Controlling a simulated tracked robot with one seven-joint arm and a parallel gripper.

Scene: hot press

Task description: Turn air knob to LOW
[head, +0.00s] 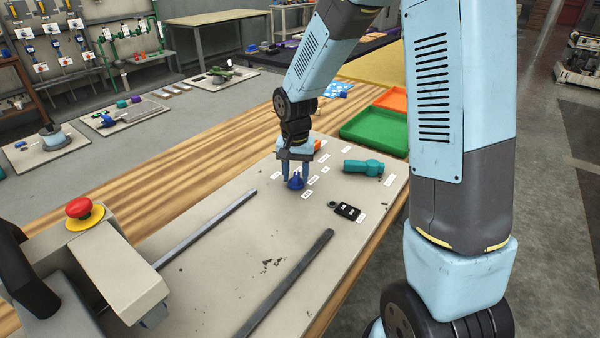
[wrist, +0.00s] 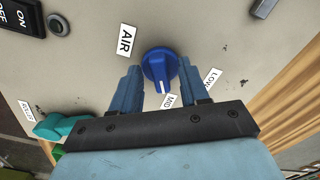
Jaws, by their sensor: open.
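The blue air knob (wrist: 160,66) sits on the pale panel, with the AIR label (wrist: 128,40) at its upper left in the wrist view. Its white pointer line aims down toward the MID label (wrist: 170,101). The LOW label (wrist: 211,80) lies to the right, partly hidden by a finger. My gripper (wrist: 160,70) is open, with one finger on each side of the knob; I cannot tell whether either finger touches it. In the head view the knob (head: 296,181) shows below my gripper (head: 294,174), which points down over the panel.
A teal handle (head: 363,167) and a black switch (head: 347,211) are on the panel right of the knob. Two metal bars (head: 205,228) (head: 285,285) lie nearer. A red emergency button (head: 79,207) stands at left. Green (head: 375,133) and orange (head: 392,98) trays are behind.

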